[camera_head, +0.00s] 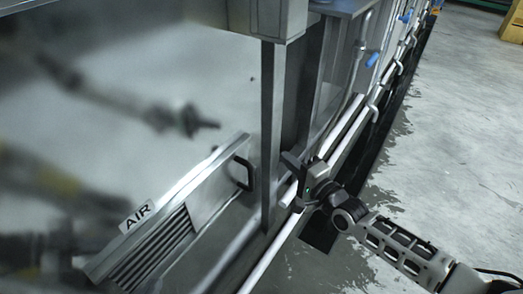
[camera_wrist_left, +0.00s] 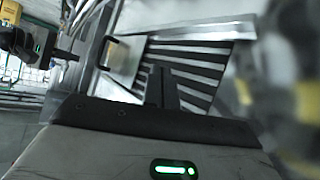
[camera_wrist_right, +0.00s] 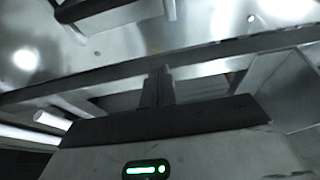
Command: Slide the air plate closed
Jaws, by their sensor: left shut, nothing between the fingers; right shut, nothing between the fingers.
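The air plate (camera_head: 212,181) is a grey metal panel with a black handle (camera_head: 243,172) at its right end. Dark slats (camera_head: 160,245) are exposed to its left, under an "AIR" label (camera_head: 138,215). The left wrist view also shows the handle (camera_wrist_left: 116,48) and slats (camera_wrist_left: 190,72). My right gripper (camera_head: 291,163) is shut and empty, right of the handle and apart from it, beyond an upright post. Its closed fingers show in the right wrist view (camera_wrist_right: 158,86). My left gripper (camera_wrist_left: 161,86) is shut and empty, its fingers in front of the slats; I cannot make it out in the head view.
The upright metal post (camera_head: 270,135) stands between the handle and my right gripper in the picture. White rails (camera_head: 285,225) run along the machine's base. Blurred reflections fill the shiny wall (camera_head: 205,70) at left. Open floor (camera_head: 450,130) lies to the right.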

